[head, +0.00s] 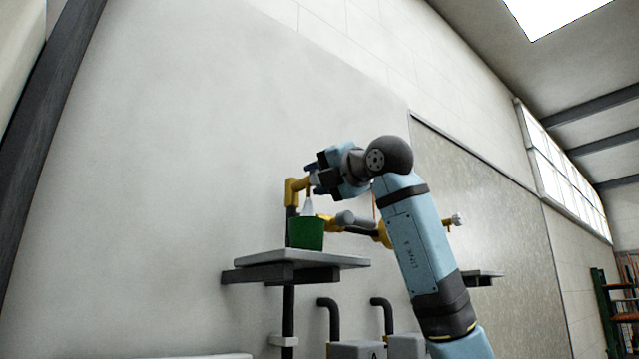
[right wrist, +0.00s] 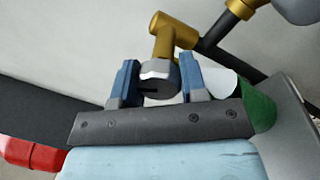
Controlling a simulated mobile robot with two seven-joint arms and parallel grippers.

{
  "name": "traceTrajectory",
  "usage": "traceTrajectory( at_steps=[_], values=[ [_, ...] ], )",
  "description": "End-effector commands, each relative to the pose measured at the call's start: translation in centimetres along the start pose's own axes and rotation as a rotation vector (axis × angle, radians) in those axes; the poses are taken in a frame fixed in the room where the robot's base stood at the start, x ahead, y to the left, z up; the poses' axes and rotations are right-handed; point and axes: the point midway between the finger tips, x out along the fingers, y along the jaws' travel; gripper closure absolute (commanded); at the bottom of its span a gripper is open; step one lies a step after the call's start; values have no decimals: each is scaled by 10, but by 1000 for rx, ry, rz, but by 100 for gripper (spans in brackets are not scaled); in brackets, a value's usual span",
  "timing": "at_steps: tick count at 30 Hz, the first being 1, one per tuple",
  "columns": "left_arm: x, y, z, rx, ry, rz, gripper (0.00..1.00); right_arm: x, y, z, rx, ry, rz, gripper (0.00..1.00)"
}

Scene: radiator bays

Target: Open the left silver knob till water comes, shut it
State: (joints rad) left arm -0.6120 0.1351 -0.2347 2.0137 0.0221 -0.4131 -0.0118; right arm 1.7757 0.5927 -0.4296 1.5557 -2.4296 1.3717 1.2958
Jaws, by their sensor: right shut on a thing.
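The left silver knob (right wrist: 158,74) sits on a brass fitting (right wrist: 172,35) in the right wrist view, between the two blue fingers of my right gripper (right wrist: 158,84). The gripper is shut on this knob. In the head view my right gripper (head: 315,181) is at the yellow pipe elbow (head: 295,186) and mostly hides the knob. A white, cone-shaped stream that looks like water (head: 307,206) shows below the pipe, over a green bucket (head: 306,234). It also shows as a pale shape in the right wrist view (right wrist: 221,86). My left gripper is not in view.
The bucket stands on a grey shelf (head: 345,261) against the wall. A second silver knob (head: 457,219) is further right, beyond my right arm. A grey cylindrical part (head: 355,218) is close below the gripper. Dark pipes (head: 330,315) stand under the shelf.

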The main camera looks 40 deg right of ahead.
Motion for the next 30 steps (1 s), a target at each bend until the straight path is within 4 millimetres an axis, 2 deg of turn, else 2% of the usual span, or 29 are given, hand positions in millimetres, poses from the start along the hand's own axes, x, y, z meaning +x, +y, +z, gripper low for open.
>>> traceTrajectory(
  at_steps=[9,21,22,25,30],
  values=[
    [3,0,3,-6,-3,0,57,0,1,1,75,-10,1,84],
    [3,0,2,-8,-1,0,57,0,1,2,80,-12,1,84],
    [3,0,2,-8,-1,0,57,0,1,2,80,-12,1,58],
    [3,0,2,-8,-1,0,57,0,1,2,80,-12,1,35],
    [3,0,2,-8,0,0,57,0,1,1,79,-11,0,35]
  ],
)
